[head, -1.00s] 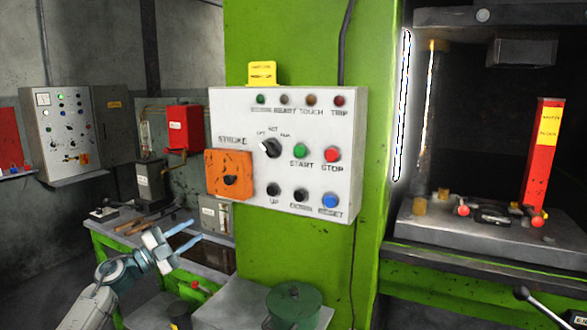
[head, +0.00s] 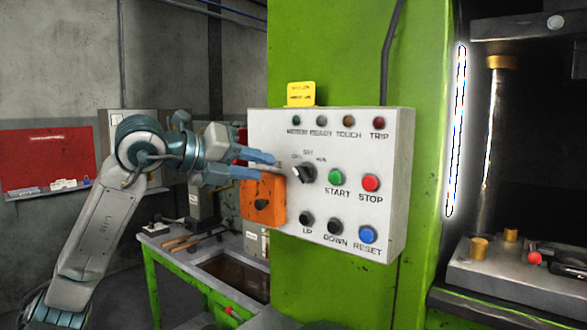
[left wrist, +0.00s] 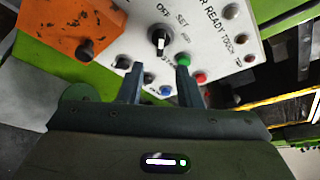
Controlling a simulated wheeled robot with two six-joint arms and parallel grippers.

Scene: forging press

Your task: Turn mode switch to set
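The mode switch (head: 304,173) is a black rotary knob on the white control panel (head: 285,128), with OFF, SET and RUN marked around it. In the left wrist view the knob (left wrist: 158,40) has a white pointer line that points toward the OFF side. My left gripper (head: 276,166) is open, its two blue fingers just left of the knob in the head view. In the left wrist view the fingers (left wrist: 158,68) are apart, with the knob beyond their tips and nothing between them. I cannot tell whether a fingertip touches the knob. My right gripper is not in view.
An orange box (head: 262,203) sticks out at the panel's lower left, close under my left gripper. The green START (head: 335,177), red STOP (head: 371,183) and blue RESET (head: 367,234) buttons sit right of and below the knob. A green-framed bench (head: 160,250) stands below left.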

